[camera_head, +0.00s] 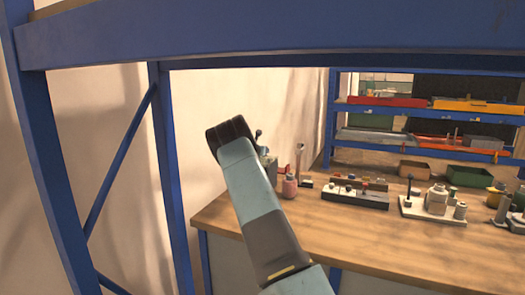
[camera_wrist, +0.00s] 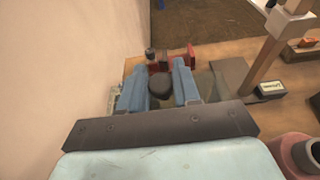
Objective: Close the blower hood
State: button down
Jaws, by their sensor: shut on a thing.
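In the wrist view my gripper (camera_wrist: 159,76) has its two blue fingers on either side of a dark round knob (camera_wrist: 160,87), and it is shut on that knob. Beyond the fingertips is a small red device (camera_wrist: 182,58) with dark parts, at the table's far left end by the wall. I cannot tell for sure which part is the blower hood or how far open it stands. In the head view my arm covers most of this spot; only a grey piece (camera_head: 269,166) shows just right of the arm.
A pink bottle (camera_head: 290,187) stands close to my arm, with an upright post (camera_head: 299,160) behind it. The wooden table (camera_head: 350,230) holds a tool rack (camera_head: 355,194) and a white tray (camera_head: 432,212) further right. A blue frame beam (camera_head: 270,35) crosses above; the wall is close on the left.

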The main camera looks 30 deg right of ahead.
jog(key=shift+w+r, duration=0.1)
dwell(0.3)
jog(key=c, duration=0.8)
grip_release()
jog(key=shift+d+f, duration=0.1)
jog(key=shift+f, duration=0.15)
jog(key=shift+c, duration=0.2)
jog(key=v, duration=1.3)
jog(key=shift+a, duration=0.35)
